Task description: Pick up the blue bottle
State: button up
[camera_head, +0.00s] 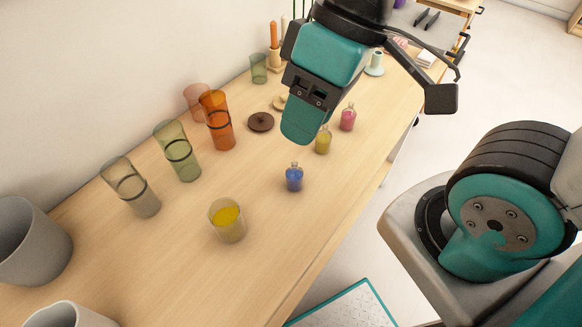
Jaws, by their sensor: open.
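The blue bottle (294,178) is small and stands upright on the wooden table (270,260), right of its middle and toward its right-hand edge. My gripper (304,128) hangs above the table, up and slightly right of the blue bottle in the picture. It is open and apart from the bottle. My arm's wrist hides part of the table behind it, and the gap between the fingers is hard to see from here.
A yellow bottle (323,140) and a pink bottle (348,118) stand farther back. A cup with yellow contents (227,222) stands in front left. Tinted glasses (177,152) line the wall side, with an orange one (216,122). Bare wood surrounds the blue bottle.

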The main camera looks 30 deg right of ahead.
aim_at(293, 173)
jog(key=u, duration=0.8)
jog(key=k, duration=0.7)
jog(key=z, duration=1.1)
